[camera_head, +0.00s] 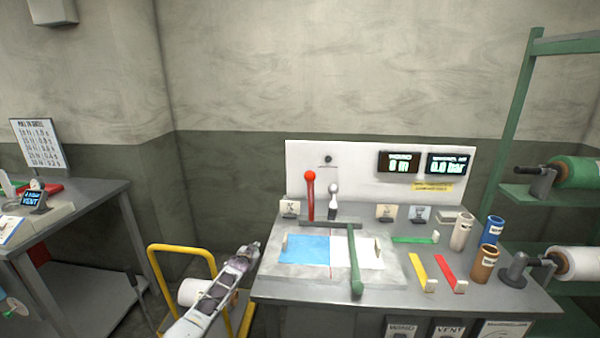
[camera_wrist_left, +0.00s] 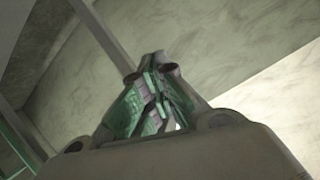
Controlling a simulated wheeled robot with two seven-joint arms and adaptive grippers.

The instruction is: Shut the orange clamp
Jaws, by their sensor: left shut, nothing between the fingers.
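I cannot make out a clearly orange clamp in the head view. A yellow bar (camera_head: 421,270), a red bar (camera_head: 447,270) and a green bar (camera_head: 412,240), each with a pale end piece, lie on the right of the grey bench. My left gripper (camera_head: 252,250) is shut and empty by the bench's left edge, left of the blue sheet (camera_head: 304,249). Its closed fingers (camera_wrist_left: 158,65) fill the middle of the left wrist view, with only wall and frame parts beyond. My right gripper is not in view.
A green-handled bar (camera_head: 355,262) crosses the sheets on the bench plate. A red-knobbed lever (camera_head: 310,195) and a white-knobbed lever (camera_head: 333,202) stand behind. Several cups, such as the brown one (camera_head: 484,264), stand right. A yellow-railed cart (camera_head: 180,248) is left of the bench.

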